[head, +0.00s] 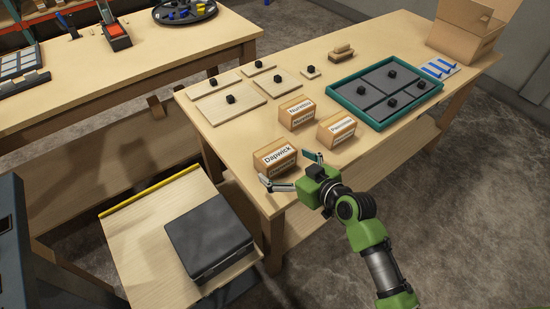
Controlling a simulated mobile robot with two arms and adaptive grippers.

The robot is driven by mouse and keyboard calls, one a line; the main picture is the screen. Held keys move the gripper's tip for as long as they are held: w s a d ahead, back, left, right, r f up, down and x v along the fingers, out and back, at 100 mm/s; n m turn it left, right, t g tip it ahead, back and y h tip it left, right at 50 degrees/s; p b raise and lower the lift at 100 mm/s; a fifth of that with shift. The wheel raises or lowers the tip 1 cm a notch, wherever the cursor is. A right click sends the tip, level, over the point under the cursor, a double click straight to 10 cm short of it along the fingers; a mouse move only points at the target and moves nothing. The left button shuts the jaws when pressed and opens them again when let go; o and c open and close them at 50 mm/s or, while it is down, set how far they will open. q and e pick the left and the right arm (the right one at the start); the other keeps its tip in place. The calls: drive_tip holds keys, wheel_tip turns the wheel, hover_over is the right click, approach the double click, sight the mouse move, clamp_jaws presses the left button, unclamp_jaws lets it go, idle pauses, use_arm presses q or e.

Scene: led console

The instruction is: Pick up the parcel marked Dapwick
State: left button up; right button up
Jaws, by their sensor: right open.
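The parcel marked Dapwick (277,157) is a small brown box with a white label, near the front left edge of the wooden table (215,129). My right gripper (292,170) is open, with its two fingers spread at the near side of this parcel. One finger is by the parcel's lower left and the other by its right. I cannot tell whether they touch it. Two similar parcels stand close by: one labelled Nurenton or similar (297,112) behind it and one with a label starting Pen (337,129) to its right. My left gripper is not in view.
Flat boards with black knobs (228,106) lie behind the parcels. A teal-rimmed tray (340,99) lies to the right, with an open carton (466,35) at the far right. A dark box (208,238) sits on a lower wooden surface at front left.

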drive_tip(key=shift+d+p+x, duration=0.2)
drive_tip(key=shift+p+x, duration=0.1)
drive_tip(key=shift+x, duration=2.6)
drive_tip(key=shift+f, duration=0.2)
drive_tip(key=c, duration=1.6)
drive_tip(key=shift+o, duration=0.2)
drive_tip(key=shift+r, duration=0.1)
